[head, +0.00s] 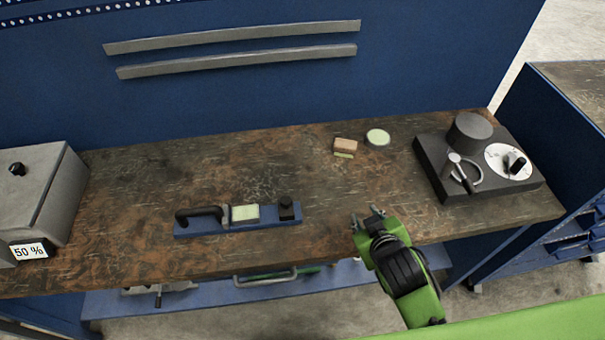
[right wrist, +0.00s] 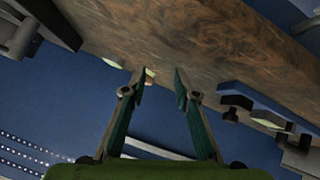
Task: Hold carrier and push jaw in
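The carrier is a long blue base (head: 190,230) lying on the bench left of centre. It bears a black curved handle (head: 200,213) on its left, a pale green block (head: 245,213) with a grey plate at its left, and a black knobbed block (head: 286,208) on its right. I cannot tell for certain which part is the jaw. The carrier also shows at the right of the right wrist view (right wrist: 262,104). My right gripper (head: 365,215) is open and empty, at the bench's front edge, right of the carrier and apart from it. My left gripper is not in view.
A black device (head: 432,165) with a cylinder and white dial stands at the right. A brown block (head: 345,145) and a round pale-green-topped piece (head: 377,138) lie at the back. A grey box (head: 45,200) reading 50 % stands left.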

